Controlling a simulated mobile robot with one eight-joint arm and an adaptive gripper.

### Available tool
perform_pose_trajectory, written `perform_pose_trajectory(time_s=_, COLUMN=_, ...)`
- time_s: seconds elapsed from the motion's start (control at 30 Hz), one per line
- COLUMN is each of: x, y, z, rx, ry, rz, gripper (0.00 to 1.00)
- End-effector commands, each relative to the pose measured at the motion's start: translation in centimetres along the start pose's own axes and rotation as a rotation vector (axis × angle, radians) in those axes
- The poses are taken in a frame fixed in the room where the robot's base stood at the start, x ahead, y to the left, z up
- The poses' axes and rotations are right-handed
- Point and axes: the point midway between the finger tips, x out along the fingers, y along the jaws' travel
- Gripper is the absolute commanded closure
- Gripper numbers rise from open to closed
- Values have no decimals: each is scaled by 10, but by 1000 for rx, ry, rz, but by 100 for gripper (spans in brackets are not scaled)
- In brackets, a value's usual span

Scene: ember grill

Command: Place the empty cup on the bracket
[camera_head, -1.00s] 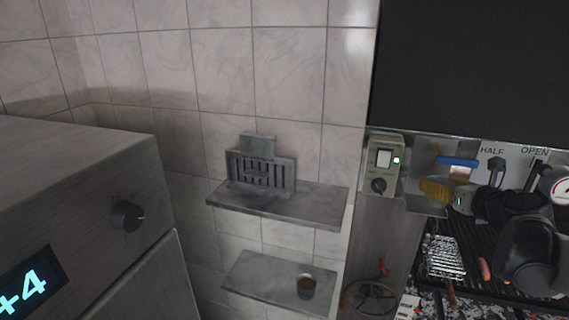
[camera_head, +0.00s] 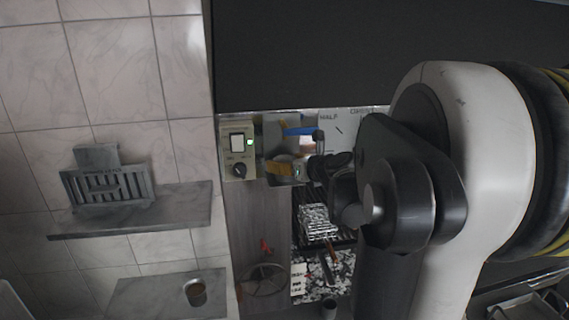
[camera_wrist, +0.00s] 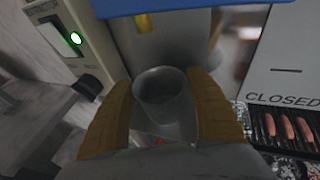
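My gripper (camera_wrist: 163,90) has ribbed yellow-orange fingers on both sides of a grey metal cup (camera_wrist: 160,88). Both fingers appear to touch the cup's wall. The cup is upright, and its visible inside looks dark and empty. In the head view, my gripper (camera_head: 286,167) is in front of the steel panel beside the switch box, below a blue part; the cup is hard to make out there. A pale grey plate-like surface (camera_wrist: 168,130) shows below the cup. It may be the bracket, but I cannot tell whether the cup touches it.
Another cup with brown contents (camera_head: 195,292) stands on the lower wall shelf (camera_head: 140,294). The upper shelf (camera_head: 180,208) holds a slotted grey rack (camera_head: 108,186). A switch box with a green light (camera_head: 238,150) is close left of my gripper. Sausages (camera_wrist: 285,127) lie on the grill at right.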

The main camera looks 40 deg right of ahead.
Motion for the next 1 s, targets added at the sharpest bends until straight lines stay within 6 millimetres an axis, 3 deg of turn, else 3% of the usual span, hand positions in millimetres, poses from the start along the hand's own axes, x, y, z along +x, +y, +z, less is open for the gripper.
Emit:
perform_pose_trajectory(time_s=0.47, x=-7, y=0, z=4, rx=1, ry=0, rz=-1, gripper=20)
perform_pose_trajectory(time_s=1.0, x=-110, y=0, z=3, rx=2, ry=0, rz=-2, gripper=20)
